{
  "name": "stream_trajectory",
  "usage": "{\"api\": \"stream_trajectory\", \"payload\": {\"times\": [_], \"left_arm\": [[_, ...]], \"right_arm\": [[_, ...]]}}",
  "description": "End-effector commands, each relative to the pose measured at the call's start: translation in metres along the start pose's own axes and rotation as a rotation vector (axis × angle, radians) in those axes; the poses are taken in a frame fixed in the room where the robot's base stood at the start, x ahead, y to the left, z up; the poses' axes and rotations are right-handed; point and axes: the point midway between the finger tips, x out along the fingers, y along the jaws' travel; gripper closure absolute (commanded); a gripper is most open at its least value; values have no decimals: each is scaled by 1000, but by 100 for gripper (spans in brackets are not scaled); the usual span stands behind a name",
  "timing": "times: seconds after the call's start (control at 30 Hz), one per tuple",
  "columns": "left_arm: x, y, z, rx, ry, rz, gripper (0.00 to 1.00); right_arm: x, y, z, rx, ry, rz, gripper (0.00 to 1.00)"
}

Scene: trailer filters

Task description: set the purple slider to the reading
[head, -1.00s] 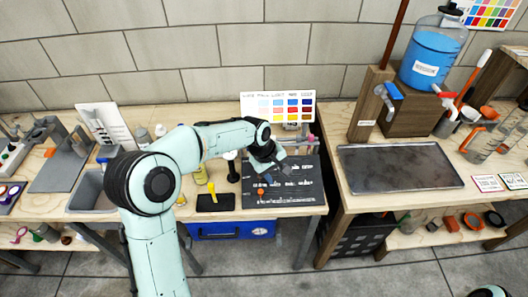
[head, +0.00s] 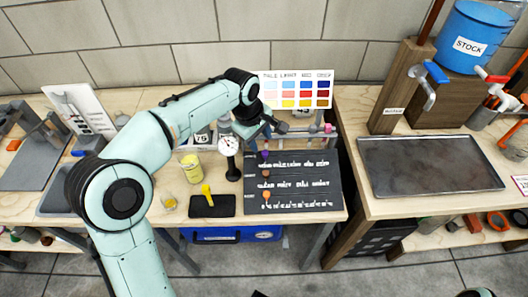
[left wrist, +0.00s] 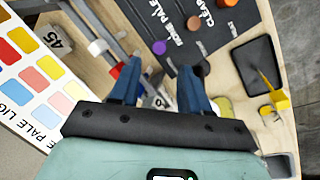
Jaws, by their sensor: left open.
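The purple slider (head: 264,155) is a small knob at the upper left of the dark slider board (head: 320,182). It also shows in the left wrist view (left wrist: 159,47), just beyond my fingertips. A brown slider (head: 266,173) and an orange slider (head: 266,194) sit below it, beside rows of white lettering. My left gripper (head: 274,130) is open and empty, above the board's back edge. In the left wrist view its two blue fingers (left wrist: 166,72) are apart, with the purple knob in front of them and not between them. A round dial gauge (head: 229,145) stands left of the gripper; its reading is too small to tell.
A colour chart (head: 296,92) stands behind the board. A yellow can (head: 191,168), a black stamp-like tool (head: 232,168) and a black pad (head: 212,206) with a yellow tool are to the left. A metal tray (head: 430,163) lies on the right bench, across a gap.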

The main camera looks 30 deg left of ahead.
Motion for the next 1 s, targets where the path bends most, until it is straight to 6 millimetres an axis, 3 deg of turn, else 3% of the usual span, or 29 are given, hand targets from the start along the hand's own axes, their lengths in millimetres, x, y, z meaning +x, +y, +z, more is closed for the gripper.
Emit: {"api": "stream_trajectory", "payload": {"times": [0.1,0.33,0.5,0.8,0.83,0.97,1.0], "left_arm": [[29,-2,0,-2,-2,-5,54],[67,-1,0,-1,-1,-4,54],[80,-1,0,-1,-1,-2,54],[82,0,0,-1,0,0,54],[82,0,0,-1,0,0,57],[82,0,0,-1,0,-1,99],[81,0,0,-1,0,-1,100]], "right_arm": [[4,1,0,0,-2,0,55],[8,3,0,0,-3,1,55],[8,3,0,1,-3,1,55],[8,3,0,1,-3,1,55],[8,3,0,1,-3,1,55],[8,3,0,1,-3,1,55],[8,3,0,1,-3,1,55]]}}
